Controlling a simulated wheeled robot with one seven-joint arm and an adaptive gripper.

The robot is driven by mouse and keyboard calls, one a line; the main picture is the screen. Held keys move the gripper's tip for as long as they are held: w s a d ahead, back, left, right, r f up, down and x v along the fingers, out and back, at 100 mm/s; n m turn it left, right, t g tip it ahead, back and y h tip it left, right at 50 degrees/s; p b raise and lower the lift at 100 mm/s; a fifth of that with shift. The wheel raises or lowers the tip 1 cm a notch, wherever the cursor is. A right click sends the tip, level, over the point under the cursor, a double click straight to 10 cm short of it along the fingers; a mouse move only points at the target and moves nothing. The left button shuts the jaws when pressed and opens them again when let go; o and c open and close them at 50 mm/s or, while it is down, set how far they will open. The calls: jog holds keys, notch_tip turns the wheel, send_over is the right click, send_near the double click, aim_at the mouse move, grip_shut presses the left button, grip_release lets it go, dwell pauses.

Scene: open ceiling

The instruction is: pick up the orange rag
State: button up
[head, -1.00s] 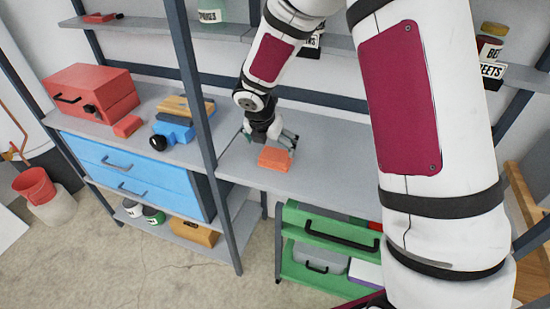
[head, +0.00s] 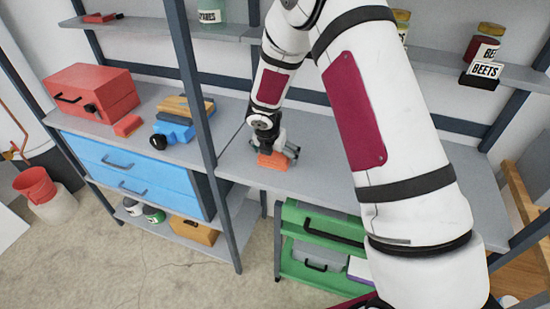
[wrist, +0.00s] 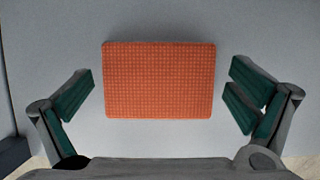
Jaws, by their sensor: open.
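The orange rag (head: 272,161) is a folded, textured rectangle lying flat on the grey shelf top (head: 325,176), near its front edge. In the wrist view the rag (wrist: 160,80) sits centred between my two green-padded fingers. My gripper (wrist: 160,98) is open, with a clear gap between each finger and the rag's sides. In the head view my gripper (head: 276,150) is directly over the rag and hides its back part. I cannot tell the exact height of the fingertips above the shelf.
A dark upright post (head: 198,100) stands left of my gripper. Beyond it are a red toolbox (head: 92,90) and a blue tool (head: 180,124). An upper shelf with labelled jars (head: 482,55) runs behind my arm. The shelf around the rag is clear.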

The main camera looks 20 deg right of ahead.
aim_at(275, 154)
jog(key=shift+c, duration=0.6)
jog(key=c, duration=1)
jog(key=shift+o, duration=0.2)
jog(key=shift+r, duration=0.1)
jog(key=shift+r, duration=0.55)
notch_tip(275, 154, up, 2)
jog(key=shift+r+b, duration=0.15)
jog(key=shift+b, duration=0.25)
jog(key=s+d+r+b, duration=0.1)
jog(key=s+d+b, duration=0.2)
jog(key=s, duration=1.2)
jog(key=shift+s+r, duration=0.2)
jog(key=shift+s, duration=0.2)
